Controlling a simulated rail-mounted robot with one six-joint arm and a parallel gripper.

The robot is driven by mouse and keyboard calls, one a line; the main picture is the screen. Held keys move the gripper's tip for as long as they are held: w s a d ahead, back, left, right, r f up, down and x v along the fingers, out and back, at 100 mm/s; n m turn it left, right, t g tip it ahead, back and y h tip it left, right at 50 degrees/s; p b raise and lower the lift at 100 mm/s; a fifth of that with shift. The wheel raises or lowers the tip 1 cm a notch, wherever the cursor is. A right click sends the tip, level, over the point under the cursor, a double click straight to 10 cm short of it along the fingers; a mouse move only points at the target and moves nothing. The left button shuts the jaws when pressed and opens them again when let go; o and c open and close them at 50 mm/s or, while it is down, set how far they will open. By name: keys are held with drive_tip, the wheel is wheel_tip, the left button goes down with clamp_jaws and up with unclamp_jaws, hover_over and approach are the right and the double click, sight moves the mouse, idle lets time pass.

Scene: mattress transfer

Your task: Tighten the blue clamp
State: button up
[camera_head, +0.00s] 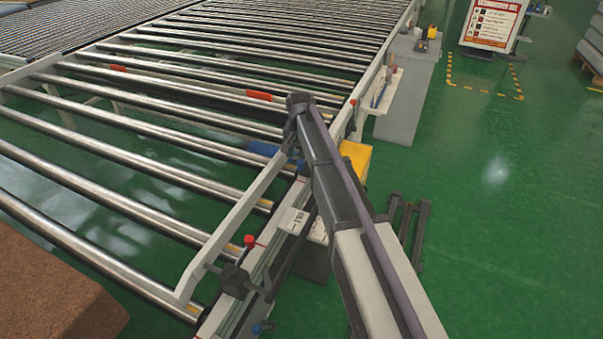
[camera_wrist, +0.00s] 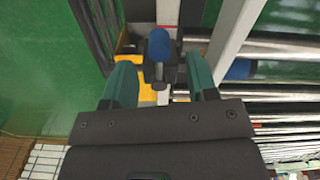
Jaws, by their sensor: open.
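In the wrist view a blue clamp knob (camera_wrist: 160,43) stands on a dark mount, ahead of and between the two green fingers of my gripper (camera_wrist: 161,72). The fingers are spread apart with a gap on each side of the knob, and I see no contact. In the head view my arm hides the gripper tips and this knob.
The roller conveyor (camera_head: 125,155) fills the left, with a pale bar (camera_head: 235,215) lying across its edge. A blue piece (camera_head: 262,149) sits by the rollers beside my arm. A yellow block (camera_head: 357,155) is just right of the arm.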

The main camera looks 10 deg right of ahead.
sight(300, 161)
wheel_tip(300, 161, down, 5)
drive_tip(key=b, duration=0.2)
drive_tip(key=shift+r+b, duration=0.15)
drive_tip(key=shift+b, duration=0.2)
drive_tip(key=shift+r, duration=0.15)
drive_tip(key=shift+c, duration=0.2)
clamp_jaws()
